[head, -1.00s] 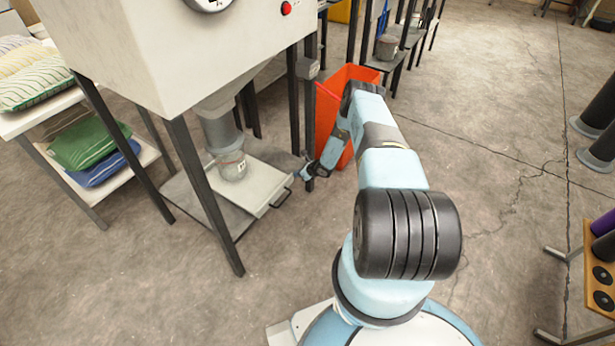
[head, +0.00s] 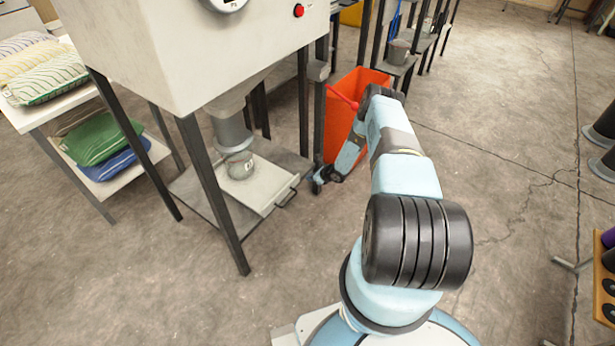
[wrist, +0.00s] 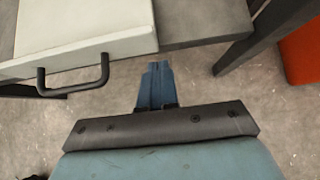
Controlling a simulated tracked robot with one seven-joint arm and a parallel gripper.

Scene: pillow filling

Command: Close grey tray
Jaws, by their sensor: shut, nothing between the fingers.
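The grey tray (head: 262,190) sticks out from under the filling machine, with a dark handle (head: 287,198) on its front.
The machine's dark legs (head: 215,190) frame the tray, and a lower shelf (head: 190,188) lies beneath it. An orange bin (head: 340,118) stands close behind my gripper. Shelves with pillows (head: 95,138) are at the left. The floor in front of the tray is clear.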

